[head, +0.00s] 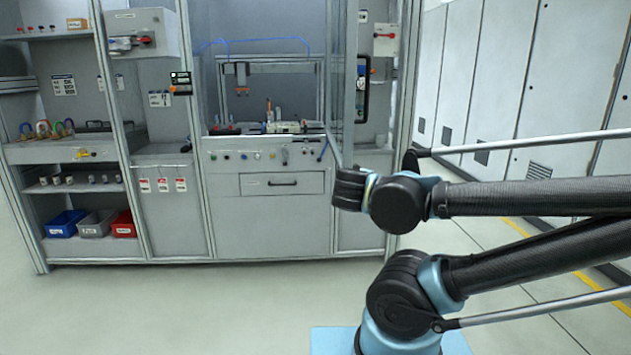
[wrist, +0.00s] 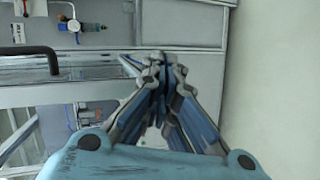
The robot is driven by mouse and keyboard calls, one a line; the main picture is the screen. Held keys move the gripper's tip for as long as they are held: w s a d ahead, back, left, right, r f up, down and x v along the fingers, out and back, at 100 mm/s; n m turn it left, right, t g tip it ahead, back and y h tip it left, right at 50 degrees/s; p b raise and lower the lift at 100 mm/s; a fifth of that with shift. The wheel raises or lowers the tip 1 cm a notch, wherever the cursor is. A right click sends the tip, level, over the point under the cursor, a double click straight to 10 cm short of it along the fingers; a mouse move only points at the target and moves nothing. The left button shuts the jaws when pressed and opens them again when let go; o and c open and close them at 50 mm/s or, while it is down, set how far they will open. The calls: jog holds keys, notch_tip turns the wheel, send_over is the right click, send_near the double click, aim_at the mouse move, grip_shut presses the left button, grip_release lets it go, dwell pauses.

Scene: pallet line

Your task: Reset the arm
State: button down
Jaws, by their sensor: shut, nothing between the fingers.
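My gripper (wrist: 163,68) shows in the wrist view with its blue-grey fingers drawn together at the tips, shut and empty. Nothing is between the fingers. Behind it in that view is a grey cabinet front with a dark handle (wrist: 40,54) at the left. In the head view my black and light blue arm reaches in from the right, its links lying roughly level in front of the machine. The gripper itself cannot be made out in the head view.
A grey workstation (head: 262,215) with a drawer (head: 282,183) and a glazed cell stands ahead. Shelves at the left hold a blue bin (head: 65,224), a grey bin (head: 97,224) and a red bin (head: 124,225). White cabinets (head: 510,85) line the right. The floor in front is clear.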

jog(key=s+d+f+m+g+h, duration=0.1)
jog(key=s+d+f+m+g, duration=0.45)
jog(key=d+f, duration=0.35)
jog(key=s+a+f+m+g+y, duration=0.4)
jog(key=s+f+m+g+y, duration=0.1)
jog(key=s+f+m+g, duration=0.1)
jog(key=shift+s+a+f+m, duration=0.15)
jog(key=shift+s+f+m, duration=0.25)
jog(key=shift+f+m, duration=0.6)
jog(key=shift+a+f+n, duration=0.1)
jog(key=shift+f+n, duration=0.05)
jog(key=shift+n, duration=0.1)
